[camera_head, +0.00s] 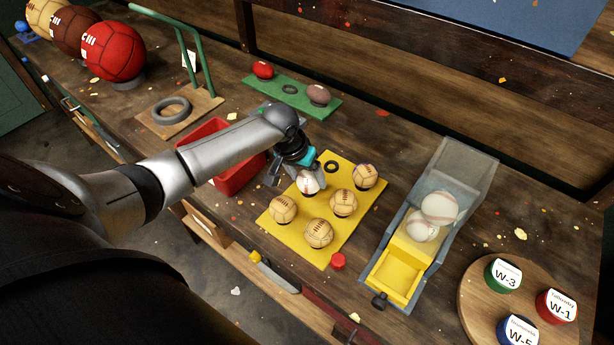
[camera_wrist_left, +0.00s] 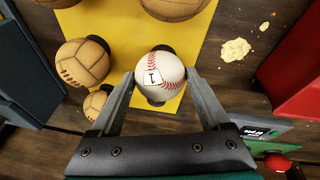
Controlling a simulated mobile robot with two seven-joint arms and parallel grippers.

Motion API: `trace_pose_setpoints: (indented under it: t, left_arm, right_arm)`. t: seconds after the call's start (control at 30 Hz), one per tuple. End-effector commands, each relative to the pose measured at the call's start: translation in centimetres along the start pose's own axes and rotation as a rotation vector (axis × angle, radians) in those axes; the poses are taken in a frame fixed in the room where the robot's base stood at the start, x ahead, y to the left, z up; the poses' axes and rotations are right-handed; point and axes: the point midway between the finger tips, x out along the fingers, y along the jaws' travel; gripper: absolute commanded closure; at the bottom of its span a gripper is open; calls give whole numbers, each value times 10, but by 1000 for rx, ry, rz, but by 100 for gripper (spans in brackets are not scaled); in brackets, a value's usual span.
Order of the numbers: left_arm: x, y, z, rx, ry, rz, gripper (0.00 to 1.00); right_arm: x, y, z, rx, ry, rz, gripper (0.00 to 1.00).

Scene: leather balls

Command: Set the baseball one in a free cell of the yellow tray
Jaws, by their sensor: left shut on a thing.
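The baseball (camera_head: 308,183), white with red stitching and a "1" label, is between the fingers of my left gripper (camera_head: 296,181). The left wrist view shows the baseball (camera_wrist_left: 160,74) with a finger of the gripper (camera_wrist_left: 162,78) against each side. It is at the yellow tray (camera_head: 333,246), over its upper left part; I cannot tell whether it touches a cell. Several tan laced balls (camera_head: 318,233) sit in other cells of the tray. One black ring cell (camera_head: 331,166) at its far edge is empty. My right gripper is out of view.
A red bin (camera_head: 239,178) stands left of the tray, partly behind my left arm. A dispenser (camera_head: 445,250) with white balls stands to the right. A green rack (camera_head: 297,97) lies behind.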

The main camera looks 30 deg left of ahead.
Motion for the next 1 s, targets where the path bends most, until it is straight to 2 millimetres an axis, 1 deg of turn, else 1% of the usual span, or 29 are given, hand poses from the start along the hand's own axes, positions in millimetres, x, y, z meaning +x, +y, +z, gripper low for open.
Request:
trace_pose_setpoints:
  t: [0.2,0.23,0.4,0.67,0.77,0.87,1.0]
  left_arm:
    - [1,0,0,-1,1,1,82]
    - [2,0,0,-1,0,1,19]
    - [1,0,0,-1,0,0,0]
    - [0,0,0,-1,1,0,0]
    - [-6,0,-1,-1,1,0,0]
    - [-19,0,-1,-1,2,0,0]
    - [-47,0,-2,0,4,-1,0]
  right_arm:
    - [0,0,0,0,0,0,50]
    - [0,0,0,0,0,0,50]
    - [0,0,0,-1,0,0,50]
    - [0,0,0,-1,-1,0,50]
    - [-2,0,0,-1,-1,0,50]
    - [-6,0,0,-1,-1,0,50]
    - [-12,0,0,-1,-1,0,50]
